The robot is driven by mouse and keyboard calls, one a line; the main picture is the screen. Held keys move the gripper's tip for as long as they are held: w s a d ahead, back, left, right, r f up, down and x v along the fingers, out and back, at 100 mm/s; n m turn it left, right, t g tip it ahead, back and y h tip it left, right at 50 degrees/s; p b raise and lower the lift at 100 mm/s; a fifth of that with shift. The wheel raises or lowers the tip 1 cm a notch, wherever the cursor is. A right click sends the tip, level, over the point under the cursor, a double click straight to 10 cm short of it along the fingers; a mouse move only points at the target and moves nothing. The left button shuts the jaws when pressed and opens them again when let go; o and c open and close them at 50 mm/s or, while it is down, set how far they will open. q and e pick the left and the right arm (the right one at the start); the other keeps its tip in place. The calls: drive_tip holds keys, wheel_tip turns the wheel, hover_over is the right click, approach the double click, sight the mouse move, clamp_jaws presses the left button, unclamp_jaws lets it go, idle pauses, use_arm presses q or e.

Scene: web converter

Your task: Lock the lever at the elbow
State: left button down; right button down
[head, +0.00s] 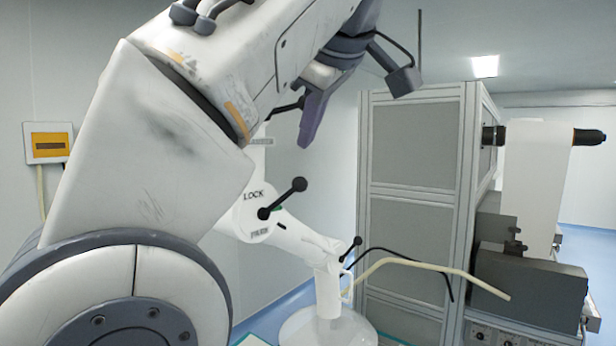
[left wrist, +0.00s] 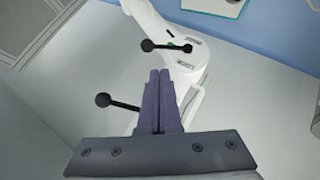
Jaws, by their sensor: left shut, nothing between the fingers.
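The elbow joint of a white jointed stand (head: 246,222) carries LOCK and PARK labels in the head view. Its black lever (head: 282,199) has a ball at each end and slants up to the right, its upper ball to the right of LOCK. My left gripper (head: 309,135) has purple fingers, shut and empty, above and apart from this lever. In the left wrist view, the shut fingers (left wrist: 160,85) point toward a black lever (left wrist: 166,46) on a white joint, probably the elbow lever. Another black lever (left wrist: 118,102) lies left of the fingers, its right part hidden. My right gripper is out of view.
Another black lever (head: 289,106) shows behind my left gripper, partly hidden. A smaller lever (head: 350,250) is low on the stand, above its round base (head: 328,329). A grey cabinet (head: 412,190) with machinery stands to the right. My left arm covers much of the left side.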

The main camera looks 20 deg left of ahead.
use_arm(q)
drive_tip(key=b, duration=0.2)
approach(290, 192)
drive_tip(key=p+x, duration=0.1)
drive_tip(key=x, duration=0.6)
